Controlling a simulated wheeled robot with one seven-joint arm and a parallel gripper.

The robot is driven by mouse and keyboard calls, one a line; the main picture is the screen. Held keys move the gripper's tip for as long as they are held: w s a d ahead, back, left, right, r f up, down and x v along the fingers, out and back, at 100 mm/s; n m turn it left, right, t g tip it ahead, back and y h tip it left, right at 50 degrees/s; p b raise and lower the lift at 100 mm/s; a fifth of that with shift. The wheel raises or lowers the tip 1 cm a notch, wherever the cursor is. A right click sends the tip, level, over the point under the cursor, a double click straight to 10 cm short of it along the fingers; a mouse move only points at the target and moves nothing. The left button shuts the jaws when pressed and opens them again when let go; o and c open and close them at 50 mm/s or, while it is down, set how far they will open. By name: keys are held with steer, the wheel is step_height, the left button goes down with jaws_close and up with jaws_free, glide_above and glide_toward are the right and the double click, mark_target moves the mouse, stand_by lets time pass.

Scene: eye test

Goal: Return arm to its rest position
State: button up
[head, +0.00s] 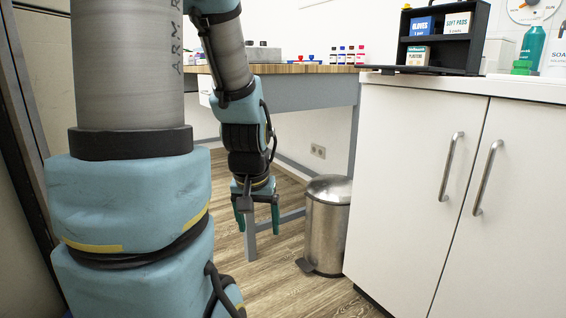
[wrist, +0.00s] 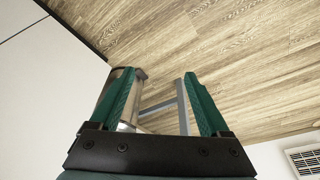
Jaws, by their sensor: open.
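My gripper (head: 257,214) hangs pointing down in the head view, above the wooden floor and to the left of the metal bin. Its green fingers are apart with nothing between them. The wrist view also shows my gripper (wrist: 162,97) open and empty, with the floor, a grey table leg and part of the bin beyond the fingers. My own arm fills the left of the head view and hides part of the room there.
A steel pedal bin (head: 327,225) stands against a white cabinet (head: 413,180) on the right. A wooden-topped table (head: 305,92) with bottles is behind my arm. A black rack (head: 443,40) of boxes stands on the counter. Wooden floor (head: 285,275) is clear in front of the bin.

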steer(key=s+a+r+g+p, duration=0.1)
steer(key=s+r+p, duration=0.2)
steer(key=r+p, duration=3.5)
steer(key=shift+a+r, duration=0.15)
steer(key=shift+r, duration=0.05)
